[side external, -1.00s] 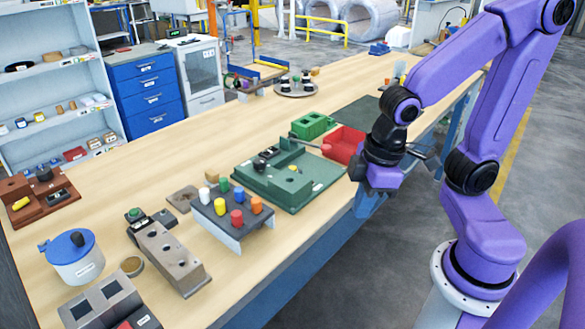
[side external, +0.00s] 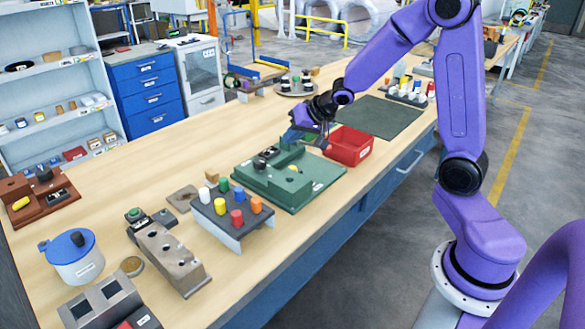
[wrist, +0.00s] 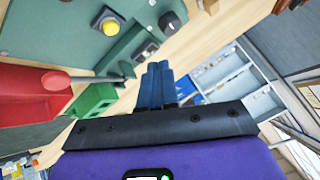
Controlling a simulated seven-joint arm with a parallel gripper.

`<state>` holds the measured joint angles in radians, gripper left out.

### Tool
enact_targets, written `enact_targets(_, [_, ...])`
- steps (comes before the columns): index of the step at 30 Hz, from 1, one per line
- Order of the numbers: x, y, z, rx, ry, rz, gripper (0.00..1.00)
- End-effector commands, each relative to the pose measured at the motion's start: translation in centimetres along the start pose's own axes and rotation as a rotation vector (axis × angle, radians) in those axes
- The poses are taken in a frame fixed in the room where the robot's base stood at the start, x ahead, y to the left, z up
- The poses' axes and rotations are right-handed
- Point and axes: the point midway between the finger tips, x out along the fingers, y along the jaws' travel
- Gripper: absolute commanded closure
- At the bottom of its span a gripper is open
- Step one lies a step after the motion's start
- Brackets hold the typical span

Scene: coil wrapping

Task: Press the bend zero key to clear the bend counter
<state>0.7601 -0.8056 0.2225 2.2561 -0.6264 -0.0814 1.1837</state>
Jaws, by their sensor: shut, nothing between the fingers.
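The green bending fixture (side external: 318,182) lies mid-bench; its green plate also shows in the wrist view (wrist: 75,45). It carries a yellow button (side external: 293,169), also at top left in the wrist view (wrist: 110,27), a small dark box with a pale top (wrist: 148,50) and a black knob (wrist: 168,20). No label is readable, so I cannot tell which is the bend zero key. My gripper (side external: 291,137) is shut and empty, above the fixture's far edge. Its blue fingers (wrist: 157,68) point toward the fixture and appear apart from the keys.
A red bin (side external: 350,146) stands right of the fixture. A green block (wrist: 93,99) is beside it, mostly hidden by my gripper in the side view. A rack of coloured pegs (side external: 232,212) stands left of the fixture.

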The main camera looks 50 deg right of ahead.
Motion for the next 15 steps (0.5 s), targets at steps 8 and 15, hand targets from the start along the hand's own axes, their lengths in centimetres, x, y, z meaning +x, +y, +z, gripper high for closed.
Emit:
enact_targets(8, [1.4, 2.7, -3.0, 0.169, 0.056, -0.031, 1.00])
enact_targets(15, [1.6, 2.9, -3.3, 0.188, 0.062, -0.037, 1.00])
